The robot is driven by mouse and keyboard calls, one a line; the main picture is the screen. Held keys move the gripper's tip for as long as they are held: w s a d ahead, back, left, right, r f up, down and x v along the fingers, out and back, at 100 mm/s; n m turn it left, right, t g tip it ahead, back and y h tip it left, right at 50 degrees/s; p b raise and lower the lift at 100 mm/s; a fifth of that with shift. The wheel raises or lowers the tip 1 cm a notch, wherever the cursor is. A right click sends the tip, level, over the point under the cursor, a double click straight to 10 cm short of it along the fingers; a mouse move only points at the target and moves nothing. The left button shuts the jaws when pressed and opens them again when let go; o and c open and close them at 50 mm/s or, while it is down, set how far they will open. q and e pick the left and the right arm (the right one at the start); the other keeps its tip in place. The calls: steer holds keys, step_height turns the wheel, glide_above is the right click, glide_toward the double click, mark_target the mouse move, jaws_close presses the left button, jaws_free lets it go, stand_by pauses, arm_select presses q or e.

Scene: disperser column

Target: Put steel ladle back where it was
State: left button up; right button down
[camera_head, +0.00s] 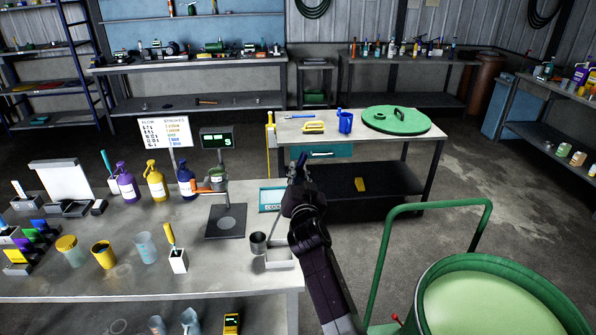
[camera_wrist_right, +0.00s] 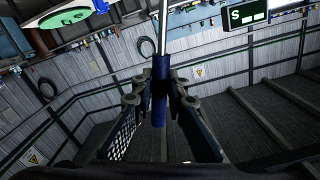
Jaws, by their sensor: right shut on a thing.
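My right gripper (camera_head: 300,180) is over the right end of the grey workbench. In the right wrist view it (camera_wrist_right: 160,100) is shut on the blue handle of the steel ladle (camera_wrist_right: 159,88), whose thin steel shaft runs up out of the picture. In the head view the tip of the blue handle shows just above the gripper. A small grey steel cup (camera_head: 258,243), apparently the ladle's bowl, is low at the bench's right end, beside a white open tray (camera_head: 281,266). I cannot tell whether it touches the bench. My left gripper is not in view.
A black scale plate (camera_head: 226,222) and a teal-framed sign (camera_head: 271,199) are close by. A white holder (camera_head: 178,261), beakers and spray bottles stand further left. A green drum (camera_head: 505,300) on a green-handled cart stands at the lower right. The floor between is clear.

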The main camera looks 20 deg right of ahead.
steer(key=shift+f+b, duration=0.35)
steer(key=shift+b, duration=0.15)
steer(key=c, duration=1.9)
jaws_free()
